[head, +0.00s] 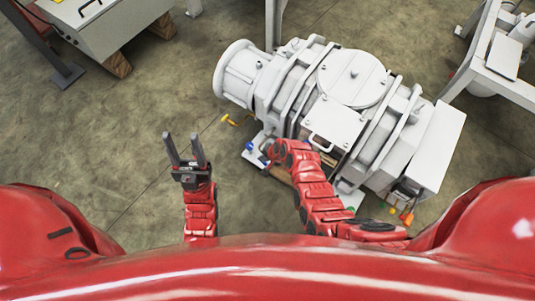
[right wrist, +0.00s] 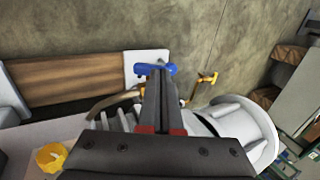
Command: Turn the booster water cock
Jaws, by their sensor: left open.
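A cock with a blue handle (right wrist: 155,69) stands at the lower left corner of the grey screw vacuum (head: 340,75); it also shows in the head view (head: 249,146). A yellow-handled cock (head: 237,120) sits a little further left; it also shows in the right wrist view (right wrist: 205,78). My right gripper (right wrist: 160,75) has its fingers close together, tips right at the blue handle. I cannot tell whether they grip it. In the head view my right arm partly covers that corner. My left gripper (head: 185,148) is open and empty over bare floor.
A yellow ring-like part (right wrist: 52,157) is near the lower left of the right wrist view. A grey cabinet on wooden blocks (head: 110,30) stands at the upper left. A grey metal frame (head: 495,75) is at the right. The floor left of the vacuum is clear.

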